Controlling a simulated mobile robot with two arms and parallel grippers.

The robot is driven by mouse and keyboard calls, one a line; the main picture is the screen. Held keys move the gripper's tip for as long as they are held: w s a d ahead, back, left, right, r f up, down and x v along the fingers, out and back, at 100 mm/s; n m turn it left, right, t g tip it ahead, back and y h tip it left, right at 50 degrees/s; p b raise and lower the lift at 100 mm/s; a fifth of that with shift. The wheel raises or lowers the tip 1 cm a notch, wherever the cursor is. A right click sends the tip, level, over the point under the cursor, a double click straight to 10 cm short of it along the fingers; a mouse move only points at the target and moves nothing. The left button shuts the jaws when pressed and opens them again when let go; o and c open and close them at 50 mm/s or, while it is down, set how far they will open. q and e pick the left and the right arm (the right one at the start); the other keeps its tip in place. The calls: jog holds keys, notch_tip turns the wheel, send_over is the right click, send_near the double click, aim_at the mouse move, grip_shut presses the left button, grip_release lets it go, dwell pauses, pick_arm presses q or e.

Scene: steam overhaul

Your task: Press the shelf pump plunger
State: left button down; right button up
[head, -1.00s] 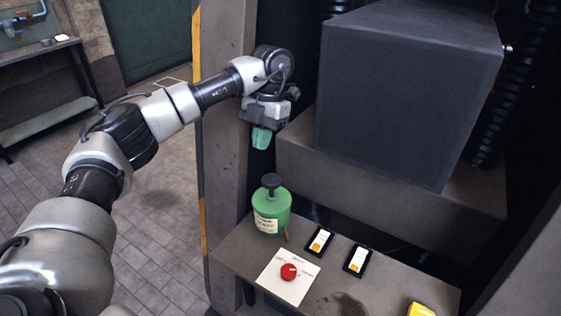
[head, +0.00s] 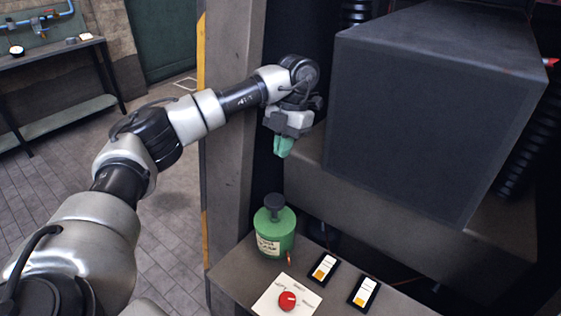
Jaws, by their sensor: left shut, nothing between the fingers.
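The shelf pump is a green cylinder (head: 274,236) with a paper label on its front, standing upright at the back left of the shelf (head: 232,276). Its dark plunger (head: 274,205) sticks up from the top with a round knob. My left gripper (head: 284,153) points downward above the plunger, with a clear gap between them. Its green fingertips are shut and empty. My right gripper is out of view.
A red knob (head: 288,300) on a white plate sits at the front of the shelf. Two dark-framed cards (head: 323,267) lie right of the pump. A large grey block (head: 425,120) stands close right of the gripper, and a column (head: 228,150) stands to the left.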

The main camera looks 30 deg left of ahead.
pick_arm(q)
jog(key=p, duration=0.1)
send_over(276, 200)
notch_tip(276, 200, down, 5)
notch_tip(276, 200, down, 6)
jog(key=shift+r+p, duration=0.15)
jog(key=shift+p, duration=0.8)
jog(key=shift+w+f, duration=0.15)
jog(key=shift+f, duration=0.6)
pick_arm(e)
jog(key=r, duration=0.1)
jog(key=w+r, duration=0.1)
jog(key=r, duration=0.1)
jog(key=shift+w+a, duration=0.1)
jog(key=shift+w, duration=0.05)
pick_arm(q)
jog(key=shift+f, duration=0.1)
notch_tip(276, 200, down, 4)
jog(key=shift+r+b, duration=0.15)
jog(key=shift+b, duration=1.1)
jog(key=shift+s+r, duration=0.1)
jog(key=shift+s, duration=0.1)
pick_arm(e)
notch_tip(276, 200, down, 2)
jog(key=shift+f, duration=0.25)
